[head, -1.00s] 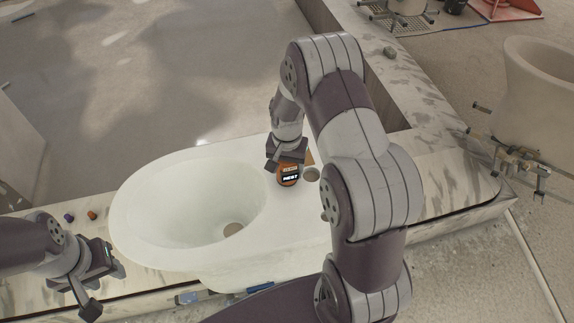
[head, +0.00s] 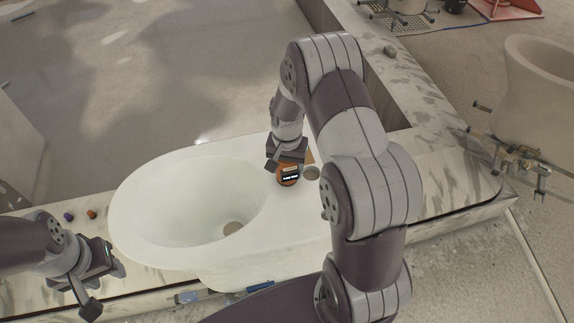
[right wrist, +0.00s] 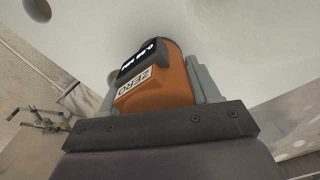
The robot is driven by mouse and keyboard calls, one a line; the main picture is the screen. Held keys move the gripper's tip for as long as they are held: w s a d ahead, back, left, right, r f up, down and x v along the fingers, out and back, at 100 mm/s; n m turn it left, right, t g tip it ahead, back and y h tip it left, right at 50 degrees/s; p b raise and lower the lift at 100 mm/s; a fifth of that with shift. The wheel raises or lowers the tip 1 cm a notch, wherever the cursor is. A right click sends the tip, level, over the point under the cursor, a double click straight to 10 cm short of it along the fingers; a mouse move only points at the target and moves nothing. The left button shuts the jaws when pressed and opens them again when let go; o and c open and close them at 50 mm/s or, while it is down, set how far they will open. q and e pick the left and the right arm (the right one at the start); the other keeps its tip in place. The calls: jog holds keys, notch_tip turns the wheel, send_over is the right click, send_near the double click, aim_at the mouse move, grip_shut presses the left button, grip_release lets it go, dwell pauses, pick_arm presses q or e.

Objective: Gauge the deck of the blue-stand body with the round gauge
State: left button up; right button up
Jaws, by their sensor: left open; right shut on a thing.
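In the right wrist view the gauge (right wrist: 155,80) sits between my right gripper's fingers (right wrist: 160,90), with a "ZERO" label facing the camera. Its contact with the deck is hidden. A blue piece (head: 260,287) shows under the body's front edge. My left gripper (head: 100,280) is open and empty, left of the body.
The body stands on a marble-patterned bench (head: 440,185). Small purple (head: 68,216) and orange (head: 91,214) pieces lie on the bench at left. Another pale body (head: 540,90) and metal clamps (head: 520,160) are at right. My right arm covers part of the deck.

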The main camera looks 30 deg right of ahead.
jog(key=o, duration=1.2)
jog(key=shift+c, duration=0.2)
jog(key=shift+r, duration=0.1)
